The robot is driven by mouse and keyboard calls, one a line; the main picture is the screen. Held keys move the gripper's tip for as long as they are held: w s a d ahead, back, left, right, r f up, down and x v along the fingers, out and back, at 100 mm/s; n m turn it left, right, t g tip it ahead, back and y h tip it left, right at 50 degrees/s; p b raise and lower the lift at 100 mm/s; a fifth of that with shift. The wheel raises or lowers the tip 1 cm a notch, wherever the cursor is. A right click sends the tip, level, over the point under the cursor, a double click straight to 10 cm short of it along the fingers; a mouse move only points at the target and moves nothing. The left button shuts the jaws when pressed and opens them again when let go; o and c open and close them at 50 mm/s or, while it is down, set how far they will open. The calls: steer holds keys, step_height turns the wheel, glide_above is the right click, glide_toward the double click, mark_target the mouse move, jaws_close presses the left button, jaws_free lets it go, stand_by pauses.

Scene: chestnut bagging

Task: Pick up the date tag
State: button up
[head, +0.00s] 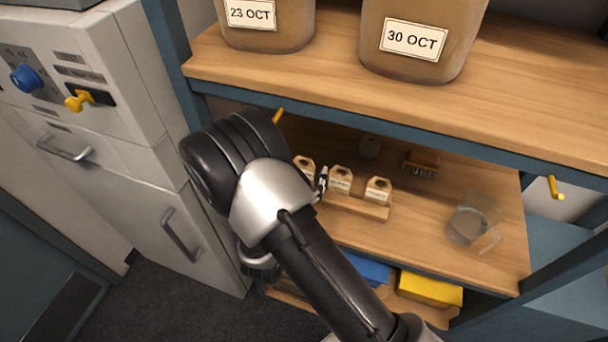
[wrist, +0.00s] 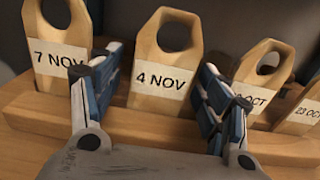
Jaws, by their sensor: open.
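Several wooden date tags stand upright in a wooden rack (wrist: 150,125) in the wrist view. Each has a hole near its top and a white label. The 4 NOV tag (wrist: 161,60) stands in the middle, between and beyond the fingers of my open, empty gripper (wrist: 156,85). The 7 NOV tag (wrist: 58,50) is to its left. To its right is a tag (wrist: 262,75) whose label is partly hidden by a finger, showing only "OCT". The 23 OCT tag (wrist: 308,110) is at the right edge. In the head view, tags (head: 341,179) show beside my arm; one finger (head: 322,180) is near them.
The rack sits on the lower wooden shelf. A glass jug (head: 468,223) stands right.

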steer(key=c, duration=0.9)
steer(key=shift+r, duration=0.1)
steer(key=shift+c, duration=0.2)
step_height(320, 180, up, 10)
steer(key=p, duration=0.3)
steer(key=v, duration=2.4)
steer(key=shift+s+p, duration=0.35)
stand_by(0.6)
steer(key=shift+a, duration=0.1)
